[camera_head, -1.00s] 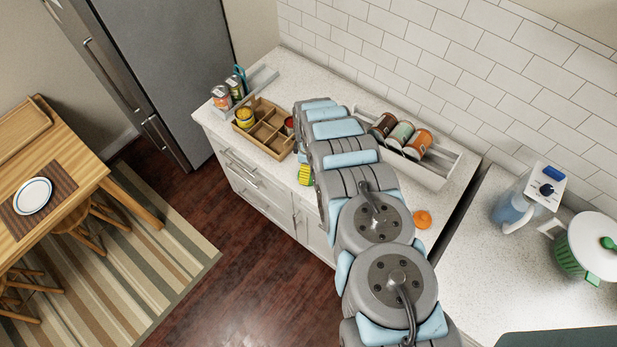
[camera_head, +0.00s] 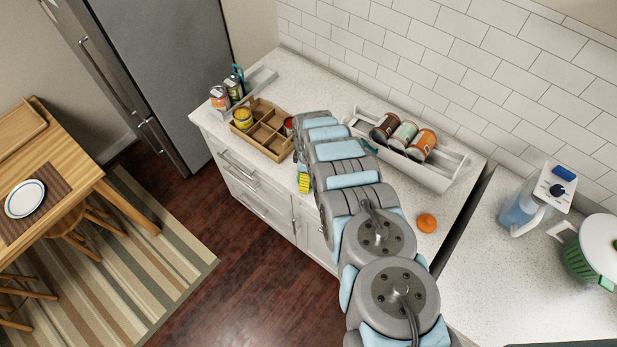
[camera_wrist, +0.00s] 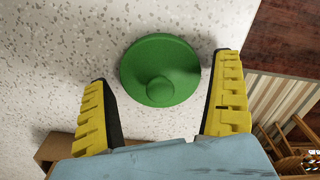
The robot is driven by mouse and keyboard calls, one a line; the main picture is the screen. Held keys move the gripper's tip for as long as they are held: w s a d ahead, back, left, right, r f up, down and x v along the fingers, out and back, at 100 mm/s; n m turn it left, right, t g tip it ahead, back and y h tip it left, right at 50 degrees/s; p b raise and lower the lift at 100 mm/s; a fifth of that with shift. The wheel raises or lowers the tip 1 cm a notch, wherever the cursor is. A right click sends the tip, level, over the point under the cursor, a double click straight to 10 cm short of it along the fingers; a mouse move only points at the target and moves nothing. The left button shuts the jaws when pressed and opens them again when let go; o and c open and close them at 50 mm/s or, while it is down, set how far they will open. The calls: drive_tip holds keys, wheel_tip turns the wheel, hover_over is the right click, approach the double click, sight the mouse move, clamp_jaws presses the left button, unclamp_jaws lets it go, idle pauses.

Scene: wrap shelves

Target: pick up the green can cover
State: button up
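The green can cover (camera_wrist: 160,70) is a round green disc with a small knob. It lies on the speckled white counter in the wrist view. My gripper (camera_wrist: 164,72) is open, with its yellow-padded fingers on either side of the cover's near part and nothing between them being gripped. The cover looks apart from both fingers; how high the fingertips are above the counter is hard to tell. In the head view my arm hides the cover, and only a yellow finger pad of my gripper (camera_head: 304,183) shows near the counter's front edge.
A brown divided box (camera_head: 267,132) with cans stands left of my arm. A grey-white rack (camera_head: 445,178) holding three cans is behind it. An orange round piece (camera_head: 426,223) lies on the counter at right. The counter's front edge is close to the cover.

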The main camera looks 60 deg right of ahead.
drive_tip(key=c, duration=0.5)
drive_tip(key=shift+c, duration=0.2)
